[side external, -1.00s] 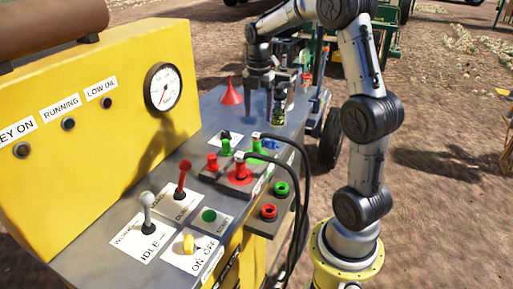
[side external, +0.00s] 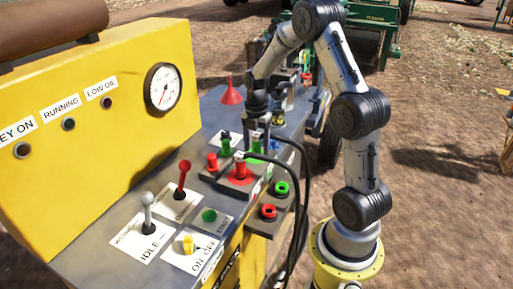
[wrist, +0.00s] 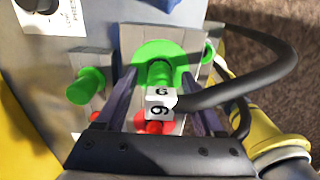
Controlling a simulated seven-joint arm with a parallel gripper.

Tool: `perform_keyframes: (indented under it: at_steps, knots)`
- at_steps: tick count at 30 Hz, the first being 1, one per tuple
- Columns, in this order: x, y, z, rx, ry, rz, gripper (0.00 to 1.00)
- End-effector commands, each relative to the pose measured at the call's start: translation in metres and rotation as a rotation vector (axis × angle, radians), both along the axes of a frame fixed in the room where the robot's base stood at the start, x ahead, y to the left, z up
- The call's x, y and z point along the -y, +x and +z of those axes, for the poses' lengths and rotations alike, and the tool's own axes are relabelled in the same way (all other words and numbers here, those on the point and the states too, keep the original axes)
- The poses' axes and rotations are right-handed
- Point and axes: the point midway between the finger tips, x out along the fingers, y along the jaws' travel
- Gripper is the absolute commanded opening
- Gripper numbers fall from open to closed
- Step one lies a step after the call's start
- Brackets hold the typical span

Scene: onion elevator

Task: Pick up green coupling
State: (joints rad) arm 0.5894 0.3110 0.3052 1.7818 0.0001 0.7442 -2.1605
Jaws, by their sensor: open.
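The green coupling (wrist: 160,72) sits on a wide green round base and has a white tag and a black hose on its near end. In the wrist view my gripper (wrist: 160,78) is open, with one dark finger on each side of the coupling. Whether the fingers touch it cannot be told. In the side external view my gripper (side external: 259,132) is low over the panel at the coupling and hides most of it. A bit of green (side external: 256,147) shows there.
A red coupling (side external: 240,171) with another black hose stands just in front. A green knob (wrist: 87,86) is left of my gripper. Green (side external: 281,188) and red (side external: 268,211) ring sockets are on a lower ledge. A red funnel (side external: 231,92) stands behind.

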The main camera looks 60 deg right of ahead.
Motion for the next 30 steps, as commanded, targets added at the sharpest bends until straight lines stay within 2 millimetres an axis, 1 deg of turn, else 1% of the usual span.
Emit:
perform_keyframes:
  at_steps: [3,8,9,14,18,20,21,30]
  knots:
    - [0.0000,-0.0003,-0.0054,0.000,0.000,0.000,0.70]
    - [0.0002,-0.0001,-0.0052,0.001,0.000,0.000,0.70]
    - [0.0002,-0.0001,-0.0051,0.001,0.000,0.000,0.68]
    - [0.0003,-0.0001,-0.0049,0.001,0.000,0.000,0.39]
    - [0.0003,0.0000,-0.0048,0.001,0.000,0.000,0.14]
    - [0.0003,0.0000,-0.0047,0.001,-0.001,0.000,0.03]
    - [0.0003,0.0000,-0.0047,0.001,-0.001,0.000,0.00]
    - [0.0006,0.0006,-0.0038,0.003,-0.002,0.000,0.00]
